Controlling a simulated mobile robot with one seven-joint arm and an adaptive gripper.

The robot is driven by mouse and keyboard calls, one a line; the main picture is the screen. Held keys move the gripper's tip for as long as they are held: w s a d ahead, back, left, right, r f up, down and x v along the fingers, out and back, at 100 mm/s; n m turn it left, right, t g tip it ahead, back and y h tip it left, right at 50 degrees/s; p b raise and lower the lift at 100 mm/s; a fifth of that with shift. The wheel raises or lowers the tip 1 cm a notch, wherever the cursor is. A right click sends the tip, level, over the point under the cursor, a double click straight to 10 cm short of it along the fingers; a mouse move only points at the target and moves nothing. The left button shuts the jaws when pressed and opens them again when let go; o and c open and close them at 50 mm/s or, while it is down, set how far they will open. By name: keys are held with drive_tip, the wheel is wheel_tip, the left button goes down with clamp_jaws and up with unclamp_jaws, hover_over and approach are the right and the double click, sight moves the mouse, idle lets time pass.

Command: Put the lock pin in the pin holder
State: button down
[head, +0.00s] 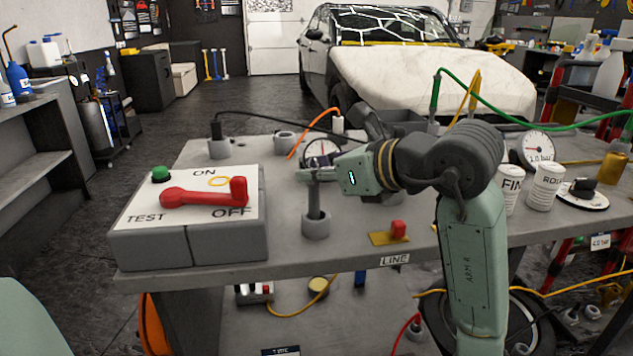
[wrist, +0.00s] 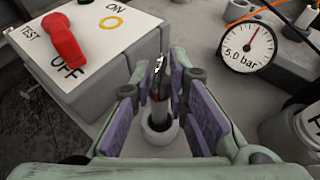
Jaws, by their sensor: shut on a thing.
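The lock pin is a slim upright shaft (head: 315,201), dark grey in the head view. In the wrist view the pin (wrist: 160,78) has a shiny metal upper part, with some red lower down. My gripper (head: 314,175) is shut on the pin near its top. The wrist view shows the pin between the two purple-padded fingers (wrist: 158,95). A round grey cup, which looks like the pin holder (head: 316,226), stands directly below the gripper; its rim also shows in the wrist view (wrist: 160,136). The pin's lower end appears inside the cup's mouth; its depth is hidden.
A switch box (head: 190,245) with a red lever (head: 205,194) stands left of the cup. A yellow plate with a red block (head: 398,230) lies to the right. A pressure gauge (head: 322,152) stands behind the gripper. Labelled white cans (head: 545,187) stand farther right.

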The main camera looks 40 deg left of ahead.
sight(314, 189)
drive_tip(key=shift+d+f, duration=0.1)
drive_tip(key=shift+f, duration=1.15)
drive_tip(key=shift+f, duration=0.2)
drive_tip(key=c, duration=1.6)
unclamp_jaws()
drive_tip(key=shift+o, duration=0.2)
drive_tip(key=shift+r, duration=0.15)
